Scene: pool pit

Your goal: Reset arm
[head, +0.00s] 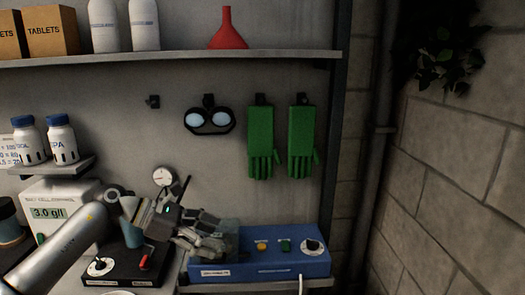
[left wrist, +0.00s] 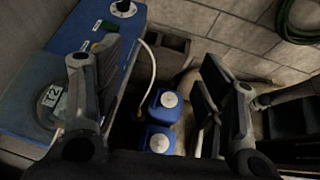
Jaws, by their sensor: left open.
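My left gripper (head: 212,238) reaches in from the left in the head view, above the left part of a blue control box (head: 290,265). Its two fingers also show in the left wrist view (left wrist: 155,105), spread well apart with nothing between them. The gripper hides part of the box's left end. My right gripper is in neither view.
Green gloves (head: 260,140) and goggles (head: 209,121) hang on the wall under a shelf (head: 180,58). A black unit with a red lever (head: 145,262) stands left of the blue box. Blue canisters (left wrist: 165,105) stand below in the wrist view. A brick wall (head: 455,180) bounds the right.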

